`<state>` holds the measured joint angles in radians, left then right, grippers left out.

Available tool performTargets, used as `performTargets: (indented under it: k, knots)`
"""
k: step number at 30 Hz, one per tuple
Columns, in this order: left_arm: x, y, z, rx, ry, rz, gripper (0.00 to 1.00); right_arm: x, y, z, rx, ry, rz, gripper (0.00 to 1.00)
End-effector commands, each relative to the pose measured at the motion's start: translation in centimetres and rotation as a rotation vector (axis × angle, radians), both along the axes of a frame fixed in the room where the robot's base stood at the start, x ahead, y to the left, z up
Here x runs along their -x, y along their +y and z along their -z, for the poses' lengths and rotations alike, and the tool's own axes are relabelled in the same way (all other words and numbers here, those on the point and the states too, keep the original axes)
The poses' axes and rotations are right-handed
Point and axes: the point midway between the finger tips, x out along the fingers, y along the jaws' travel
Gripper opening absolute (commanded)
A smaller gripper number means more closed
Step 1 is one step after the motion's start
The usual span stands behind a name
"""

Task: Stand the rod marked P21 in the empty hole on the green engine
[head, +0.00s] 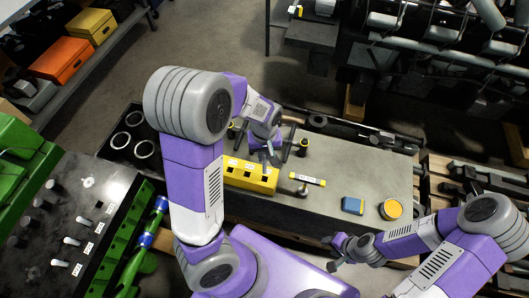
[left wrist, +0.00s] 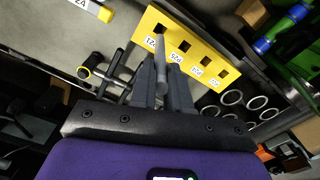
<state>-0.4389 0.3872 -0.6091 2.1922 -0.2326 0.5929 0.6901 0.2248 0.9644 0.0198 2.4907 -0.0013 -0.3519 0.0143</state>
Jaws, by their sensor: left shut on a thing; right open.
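A grey rod (left wrist: 161,58) stands between the fingers of my left gripper (left wrist: 163,85) in the left wrist view. The gripper is shut on it, and the rod's far end is at the yellow rack's (left wrist: 207,69) end hole, beside a label that seems to read P21. I cannot tell how deep it sits. In the head view my left gripper (head: 270,150) is just behind the rack (head: 250,168). The green engine (head: 22,150) is at the left, its dark top carrying pale rods and labels; a dark spot (head: 99,205) there may be the empty hole. My right gripper (head: 337,250) is open and empty.
The grey workbench (head: 350,165) holds a yellow-ended label bar (head: 307,179), a small knobbed tool (head: 302,190), a blue block (head: 352,205) and a round orange tin (head: 391,209). Metal rings (head: 144,149) lie at its left end. My left arm crosses between bench and engine.

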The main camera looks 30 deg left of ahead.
Motion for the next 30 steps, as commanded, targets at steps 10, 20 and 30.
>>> performTargets:
  k: [10, 20, 30]
  knots:
    - [0.0, 0.0, -1.2, 0.000, 0.000, 0.000, 0.00, 0.0, 0.0, -1.2, 0.000, 0.000, 0.000, 0.43]
    - [0.0, 0.0, -3.8, 0.001, -0.001, 0.000, 0.00, 0.0, 0.0, -3.8, 0.000, 0.000, 0.000, 0.43]
    - [0.0, 0.0, -7.2, 0.000, 0.000, 0.000, 0.00, 0.0, 0.0, -7.2, 0.000, 0.000, 0.000, 0.43]
